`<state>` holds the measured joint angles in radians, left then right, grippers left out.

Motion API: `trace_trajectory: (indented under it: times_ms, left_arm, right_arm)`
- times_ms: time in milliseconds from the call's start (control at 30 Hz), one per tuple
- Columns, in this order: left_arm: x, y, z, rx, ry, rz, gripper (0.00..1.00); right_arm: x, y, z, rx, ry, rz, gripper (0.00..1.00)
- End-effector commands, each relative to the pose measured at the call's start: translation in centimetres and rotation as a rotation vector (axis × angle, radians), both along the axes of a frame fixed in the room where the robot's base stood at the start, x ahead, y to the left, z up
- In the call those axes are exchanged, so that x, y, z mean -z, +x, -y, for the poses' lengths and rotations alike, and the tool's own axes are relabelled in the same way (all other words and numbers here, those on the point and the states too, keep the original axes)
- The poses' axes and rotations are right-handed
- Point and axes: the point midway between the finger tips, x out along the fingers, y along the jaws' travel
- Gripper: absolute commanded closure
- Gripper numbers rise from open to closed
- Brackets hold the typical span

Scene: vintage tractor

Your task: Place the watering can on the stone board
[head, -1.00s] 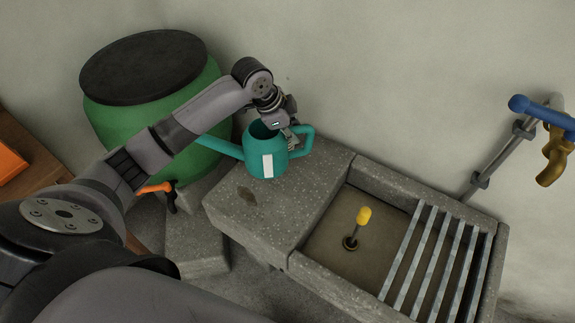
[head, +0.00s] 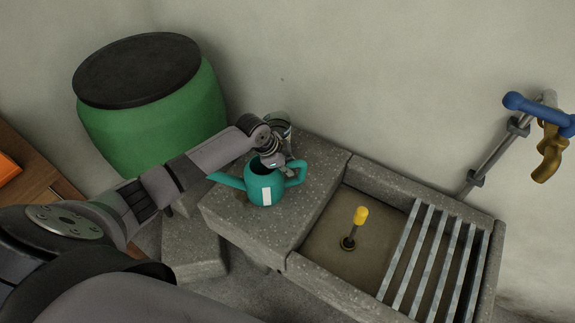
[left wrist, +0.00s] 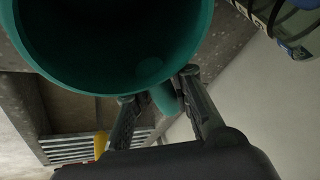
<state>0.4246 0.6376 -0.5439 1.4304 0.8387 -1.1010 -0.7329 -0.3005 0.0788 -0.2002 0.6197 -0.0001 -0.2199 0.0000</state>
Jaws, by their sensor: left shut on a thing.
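The teal watering can (head: 264,188) with a white label is upright at the stone board (head: 232,216), the flat slab left of the sink. I cannot tell whether its base touches the stone. Its spout points left and its handle right. My left gripper (head: 288,170) is shut on the can's handle. In the left wrist view the can's round opening (left wrist: 110,45) fills the upper left, and the handle passes between the gripper's fingers (left wrist: 157,90). My right gripper is not in view.
A clear glass vessel (head: 281,122) stands close behind the gripper, against the wall. A green barrel (head: 155,125) with a dark lid is behind my left arm. The stone sink holds a yellow-topped plug (head: 361,216) and a metal rack (head: 432,262). A blue-handled tap (head: 540,105) is at right.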

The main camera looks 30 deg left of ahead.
Motion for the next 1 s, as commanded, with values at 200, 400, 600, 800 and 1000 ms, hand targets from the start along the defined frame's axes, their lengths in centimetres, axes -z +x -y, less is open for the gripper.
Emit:
trace_trajectory:
  times_ms: [200, 400, 600, 800, 1000]
  left_arm:
    - [0.1, 0.0, 0.0, 0.000, 0.000, 0.000, 0.77]
    - [0.1, 0.0, 0.0, 0.000, 0.000, 0.000, 0.64]
    - [0.0, 0.0, 0.0, 0.000, 0.000, 0.000, 0.57]
    - [-0.1, 0.0, 0.0, 0.000, 0.000, 0.000, 0.57]
    - [-2.2, -0.8, -0.6, 0.000, 0.002, 0.003, 0.57]
  right_arm:
    - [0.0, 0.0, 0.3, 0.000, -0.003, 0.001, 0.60]
    - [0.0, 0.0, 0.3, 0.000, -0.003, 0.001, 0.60]
    - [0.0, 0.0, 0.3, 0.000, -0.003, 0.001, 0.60]
    - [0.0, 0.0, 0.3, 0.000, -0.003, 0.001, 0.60]
    - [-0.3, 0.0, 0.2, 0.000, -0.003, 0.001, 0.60]
